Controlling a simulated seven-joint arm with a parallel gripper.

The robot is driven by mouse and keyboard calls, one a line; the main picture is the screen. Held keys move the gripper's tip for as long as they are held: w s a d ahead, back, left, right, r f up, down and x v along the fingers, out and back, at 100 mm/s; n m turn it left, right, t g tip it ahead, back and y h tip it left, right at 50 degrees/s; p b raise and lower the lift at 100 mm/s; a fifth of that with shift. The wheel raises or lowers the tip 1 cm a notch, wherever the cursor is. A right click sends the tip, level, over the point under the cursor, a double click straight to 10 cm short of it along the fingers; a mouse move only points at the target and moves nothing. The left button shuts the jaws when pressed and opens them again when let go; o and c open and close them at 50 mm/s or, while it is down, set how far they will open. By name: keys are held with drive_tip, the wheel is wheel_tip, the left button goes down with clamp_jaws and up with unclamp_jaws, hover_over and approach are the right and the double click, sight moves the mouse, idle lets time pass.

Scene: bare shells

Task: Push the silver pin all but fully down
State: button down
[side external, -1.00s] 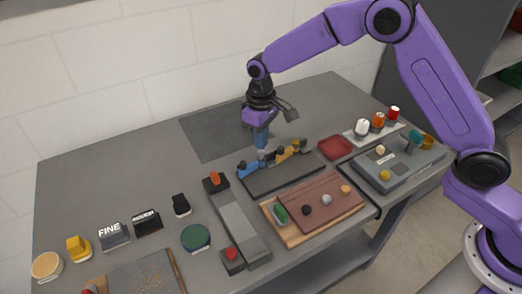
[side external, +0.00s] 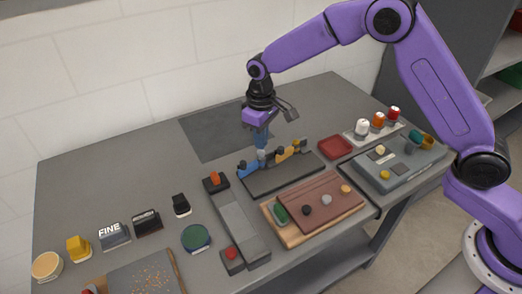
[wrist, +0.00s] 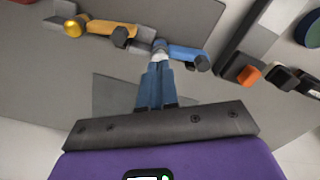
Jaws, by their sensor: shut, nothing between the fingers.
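A silver-grey pin (side external: 261,155) stands between a blue piece (side external: 248,168) and an orange-yellow piece (side external: 285,155) on a dark slab at the middle of the bench. In the wrist view a pale part of the pin (wrist: 160,50) shows just past my fingertips. My gripper (side external: 261,146) points down over the pin with its blue fingers closed together and nothing between them. It also shows in the wrist view (wrist: 159,66). The tips are at or just above the pin's top; I cannot tell whether they touch. How far the pin sticks out is unclear.
A brown board (side external: 322,190) with small knobs, one of them grey, lies in front of the slab. A grey rail (side external: 236,225) with orange and red knobs is to the left. A red tray (side external: 335,148) is to the right. The back of the bench is clear.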

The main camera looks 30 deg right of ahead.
sight(261, 151)
drive_tip(key=shift+f, duration=1.5)
idle(0.7)
drive_tip(key=shift+r, duration=3.55)
drive_tip(key=shift+s+r, duration=0.2)
drive_tip(key=shift+s, duration=0.05)
drive_tip(key=s+d+r+n, duration=0.2)
drive_tip(key=s+d, duration=0.4)
drive_tip(key=s, duration=0.5)
drive_tip(key=s+d+r+n, duration=0.2)
drive_tip(key=s+d, duration=0.4)
drive_tip(key=s, duration=0.6)
drive_tip(key=s+d+r+n, duration=0.1)
drive_tip(key=s+d, duration=0.5)
drive_tip(key=s, duration=0.6)
drive_tip(key=shift+s+r+n, duration=0.15)
drive_tip(key=shift+r+n, duration=0.25)
drive_tip(key=shift+n, duration=0.4)
